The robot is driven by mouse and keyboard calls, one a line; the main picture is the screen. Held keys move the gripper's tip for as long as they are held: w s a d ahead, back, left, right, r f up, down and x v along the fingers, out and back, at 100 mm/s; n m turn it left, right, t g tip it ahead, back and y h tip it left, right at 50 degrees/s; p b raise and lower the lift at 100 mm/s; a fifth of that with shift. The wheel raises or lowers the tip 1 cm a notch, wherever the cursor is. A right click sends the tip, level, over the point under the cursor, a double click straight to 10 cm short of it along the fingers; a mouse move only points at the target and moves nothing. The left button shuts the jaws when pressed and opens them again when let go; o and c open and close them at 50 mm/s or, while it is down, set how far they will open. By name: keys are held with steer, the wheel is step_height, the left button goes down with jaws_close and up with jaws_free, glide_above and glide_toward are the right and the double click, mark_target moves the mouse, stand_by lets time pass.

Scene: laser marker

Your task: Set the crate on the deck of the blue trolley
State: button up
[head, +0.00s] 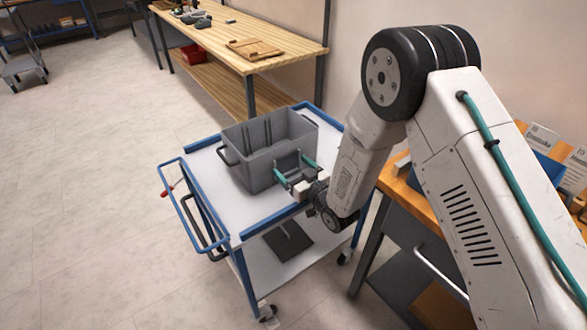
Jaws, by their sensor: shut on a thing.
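The grey open crate (263,160) is over the white deck (266,203) of the blue trolley (206,200) in the head view. It looks upright and empty as far as I see inside. It appears to be at or just above the deck; I cannot tell whether its base touches. My gripper (296,169), with green fingers, is shut on the crate's near right side, at its handle. The crate's other handle (226,156) shows on the left.
A wooden workbench (250,62) with tools and a wooden tray stands behind the trolley. Another bench (394,180) stands close on the right, below my arm. The trolley's lower shelf holds a dark flat thing (288,241).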

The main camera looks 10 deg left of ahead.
steer(key=o, duration=1.1)
steer(key=shift+f, duration=0.1)
steer(key=shift+o, duration=0.2)
steer(key=shift+s+d, duration=0.1)
steer(key=v, duration=1.1)
steer(key=shift+s+d, duration=0.3)
